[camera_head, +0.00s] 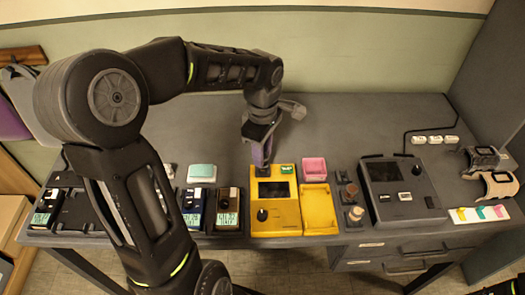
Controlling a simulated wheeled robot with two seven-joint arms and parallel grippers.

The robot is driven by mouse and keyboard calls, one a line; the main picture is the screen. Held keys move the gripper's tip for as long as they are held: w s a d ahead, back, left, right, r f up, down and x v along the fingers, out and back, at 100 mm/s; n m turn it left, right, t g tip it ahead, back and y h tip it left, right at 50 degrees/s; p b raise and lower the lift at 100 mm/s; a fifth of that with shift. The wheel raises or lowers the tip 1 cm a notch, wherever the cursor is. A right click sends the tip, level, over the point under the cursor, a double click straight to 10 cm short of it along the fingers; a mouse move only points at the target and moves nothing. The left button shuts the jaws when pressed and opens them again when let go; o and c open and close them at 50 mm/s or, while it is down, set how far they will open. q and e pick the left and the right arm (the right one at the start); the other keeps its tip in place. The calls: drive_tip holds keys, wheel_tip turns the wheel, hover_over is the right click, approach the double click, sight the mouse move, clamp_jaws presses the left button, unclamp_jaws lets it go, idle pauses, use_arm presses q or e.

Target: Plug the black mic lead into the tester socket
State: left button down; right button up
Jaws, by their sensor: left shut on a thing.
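My left gripper (258,152) points down just behind the back edge of the yellow device (262,227). It is shut on a small dark thing that looks like the end of the black mic lead, though jaws and wrist hide most of it. The yellow device has a dark screen, a black knob and a green part on top. I cannot make out a tester socket, or whether the held end touches the device.
A yellow tray (319,214) and a pink box (315,168) stand right of the device. A large dark grey unit (425,205) stands further right. Handheld meters (228,222) line the left front, partly behind my arm. The back of the bench is mostly clear.

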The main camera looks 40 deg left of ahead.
use_arm(q)
drive_tip(key=shift+f+b, duration=0.6)
drive_tip(key=shift+f, duration=0.15)
drive_tip(key=c, duration=1)
unclamp_jaws()
wheel_tip(320, 180, up, 8)
drive_tip(key=shift+f, duration=0.1)
idle(0.5)
